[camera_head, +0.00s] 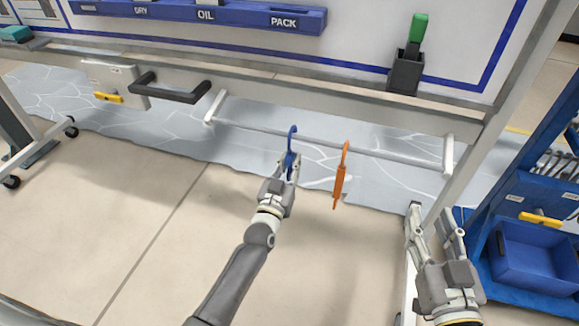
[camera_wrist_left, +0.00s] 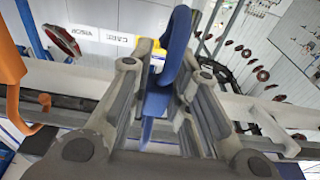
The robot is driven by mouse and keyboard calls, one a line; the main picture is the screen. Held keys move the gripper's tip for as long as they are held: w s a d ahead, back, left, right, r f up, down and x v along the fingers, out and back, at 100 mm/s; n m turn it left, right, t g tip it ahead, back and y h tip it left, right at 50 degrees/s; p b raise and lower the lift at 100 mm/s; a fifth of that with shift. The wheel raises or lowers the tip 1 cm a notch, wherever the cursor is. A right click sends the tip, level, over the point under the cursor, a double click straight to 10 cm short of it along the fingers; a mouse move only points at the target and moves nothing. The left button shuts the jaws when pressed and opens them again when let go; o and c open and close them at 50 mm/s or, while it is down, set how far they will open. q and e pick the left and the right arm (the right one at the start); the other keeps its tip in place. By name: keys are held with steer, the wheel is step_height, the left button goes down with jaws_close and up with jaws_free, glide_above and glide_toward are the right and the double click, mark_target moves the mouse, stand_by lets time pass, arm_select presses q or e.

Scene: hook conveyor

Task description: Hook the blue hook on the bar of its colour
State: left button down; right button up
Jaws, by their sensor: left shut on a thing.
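The blue hook (camera_head: 291,138) is in the fingers of my left gripper (camera_head: 287,167), with its curved top pointing up. In the left wrist view, the blue hook (camera_wrist_left: 177,45) rises between the fingers (camera_wrist_left: 160,75). In the head view its curve overlaps a pale horizontal bar (camera_head: 250,129); I cannot tell whether it goes around the bar or is in front of it. An orange hook (camera_head: 340,182) hangs upright on the bar just to the right; its edge shows at the left of the wrist view (camera_wrist_left: 10,70). My right gripper (camera_head: 430,212) is open and empty, below the bar's right end.
A black handle (camera_head: 180,95) and a grey box with a yellow lever (camera_head: 108,97) are left of the bar. A blue cart with a bin (camera_head: 530,255) stands at the right. The floor in front is clear.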

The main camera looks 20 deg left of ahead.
arm_select(q)
steer(key=shift+w+d+r, duration=0.1)
steer(key=shift+w+r, duration=0.05)
steer(key=shift+r, duration=0.6)
steer(key=shift+d+r, duration=0.1)
steer(key=shift+r, duration=0.05)
steer(key=shift+r+p, duration=0.45)
steer(key=shift+p, duration=0.05)
steer(key=shift+s+r+p, duration=0.2)
steer(key=shift+r+p, duration=0.2)
steer(key=shift+r, duration=0.1)
steer(key=shift+s+p, duration=0.3)
steer(key=shift+s, duration=0.9)
steer(key=p, duration=0.3)
glide_toward(291, 156)
steer(key=shift+w+r, duration=0.7)
steer(key=shift+r, duration=0.1)
arm_select(e)
steer(key=s+d+f+g+h, duration=0.2)
steer(key=s+d+f+g, duration=0.1)
steer(key=s+f+g, duration=0.3)
steer(key=s+d+f+g+h, duration=0.1)
steer(key=s+d+f+g, duration=0.2)
steer(key=s+f+g, duration=0.4)
steer(key=shift+s+d+f+m+h, duration=0.3)
steer(key=shift+s+f+m+h, duration=0.1)
steer(key=shift+s+f, duration=1.15)
